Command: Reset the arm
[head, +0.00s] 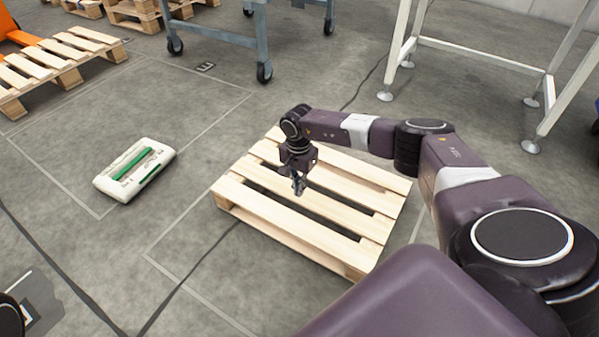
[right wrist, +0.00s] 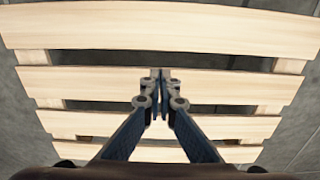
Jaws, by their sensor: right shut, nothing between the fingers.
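My right arm reaches in from the right in the head view. Its gripper (head: 299,186) hangs over an empty wooden pallet (head: 270,207) and points down at it. In the right wrist view the two fingers of the right gripper (right wrist: 160,78) meet at their tips with nothing between them. Pale pallet slats (right wrist: 160,28) lie below the fingers. My left gripper is not in view.
A white and green bag-like pack (head: 134,170) lies on the floor to the left. Another pallet (head: 60,62) is at the upper left. A blue-grey wheeled frame (head: 262,40) and a white-legged frame (head: 470,47) stand behind. Floor between pack and near pallet is clear.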

